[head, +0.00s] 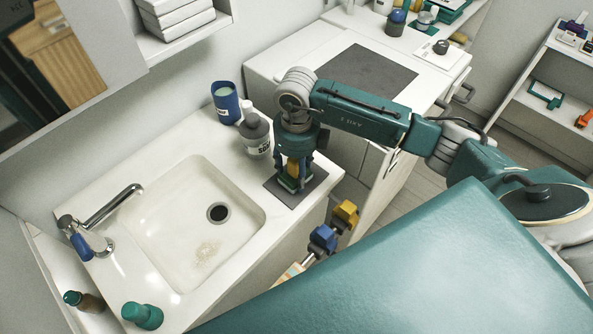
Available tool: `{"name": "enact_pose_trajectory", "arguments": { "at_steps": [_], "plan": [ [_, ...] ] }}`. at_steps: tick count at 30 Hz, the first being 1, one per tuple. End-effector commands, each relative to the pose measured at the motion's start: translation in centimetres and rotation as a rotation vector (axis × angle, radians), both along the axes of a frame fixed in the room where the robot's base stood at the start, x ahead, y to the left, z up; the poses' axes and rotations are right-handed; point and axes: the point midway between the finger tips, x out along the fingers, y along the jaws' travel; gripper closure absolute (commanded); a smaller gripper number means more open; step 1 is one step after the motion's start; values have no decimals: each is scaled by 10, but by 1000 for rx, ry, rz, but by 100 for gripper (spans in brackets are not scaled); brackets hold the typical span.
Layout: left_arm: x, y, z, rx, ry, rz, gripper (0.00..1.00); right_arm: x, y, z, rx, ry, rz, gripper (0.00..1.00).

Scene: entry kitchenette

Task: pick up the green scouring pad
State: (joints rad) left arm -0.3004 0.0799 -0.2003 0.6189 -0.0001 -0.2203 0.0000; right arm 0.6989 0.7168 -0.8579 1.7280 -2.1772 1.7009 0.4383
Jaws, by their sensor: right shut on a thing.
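The green scouring pad (289,184) shows as a small green edge under a yellow layer, over the dark grey mat (312,189) at the right of the sink. My right gripper (295,174) points down over the mat and is shut on the pad. Its fingers hide much of the pad. I cannot tell whether the pad touches the mat or is slightly above it. My left gripper is not in view.
The sink (180,235) and its tap (100,215) lie left of the mat. A soap bottle (256,138) and a blue cup (226,103) stand close behind my right gripper. Blue and yellow handles (333,228) show beside the counter.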

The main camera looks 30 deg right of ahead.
Motion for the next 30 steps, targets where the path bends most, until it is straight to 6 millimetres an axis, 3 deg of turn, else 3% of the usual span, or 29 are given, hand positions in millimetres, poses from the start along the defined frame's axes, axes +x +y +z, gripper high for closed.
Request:
{"name": "enact_pose_trajectory", "arguments": {
  "at_steps": [8, 14, 20, 30],
  "plan": [
    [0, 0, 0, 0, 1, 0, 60, -1, 1, 0, 3, 2, 2, 88],
    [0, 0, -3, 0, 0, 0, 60, 0, 1, 12, 2, -1, 1, 88],
    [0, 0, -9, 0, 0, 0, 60, 1, 1, 44, 1, -5, 1, 88],
    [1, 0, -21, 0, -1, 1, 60, 2, 0, 124, 1, -7, 1, 88]
  ]
}}
